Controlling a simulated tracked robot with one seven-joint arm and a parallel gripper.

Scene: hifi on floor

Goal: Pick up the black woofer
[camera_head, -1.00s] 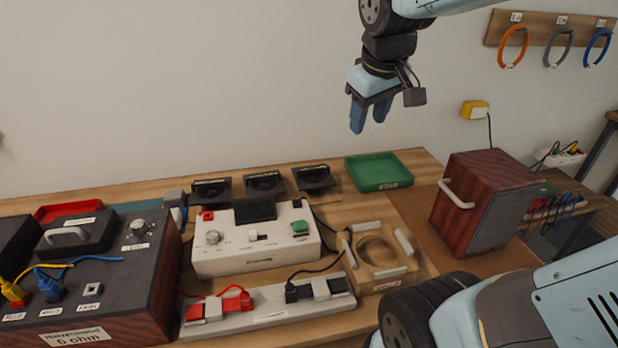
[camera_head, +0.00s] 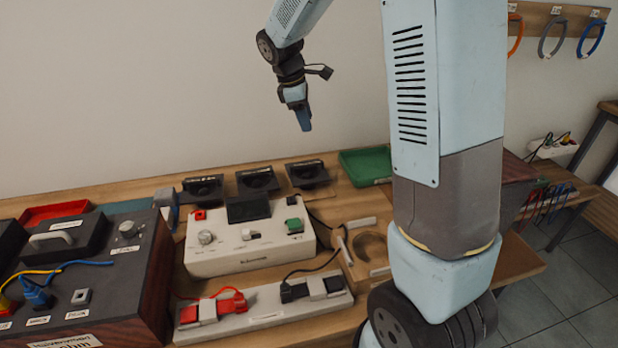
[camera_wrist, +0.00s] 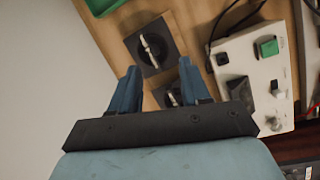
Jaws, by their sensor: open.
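Three black woofers lie in a row along the back of the bench: a left one (camera_head: 202,189), a middle one (camera_head: 257,181) and a right one (camera_head: 307,174). I cannot tell which of them the task means. My gripper (camera_head: 304,122) is open and empty, in the air above the right woofer. In the wrist view, my gripper (camera_wrist: 160,70) has its blue fingers spread. One square woofer (camera_wrist: 150,45), with a pale piece across it, lies just beyond the fingertips. Another woofer (camera_wrist: 172,96) shows partly between the fingers, and my gripper hides part of it.
A green tray (camera_head: 366,167) stands right of the woofers, partly behind my arm. A white tester box (camera_head: 250,245) sits in front of them. A wooden ring fixture (camera_head: 370,250) and a dark speaker cabinet (camera_head: 95,270) flank it. The wall rises behind.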

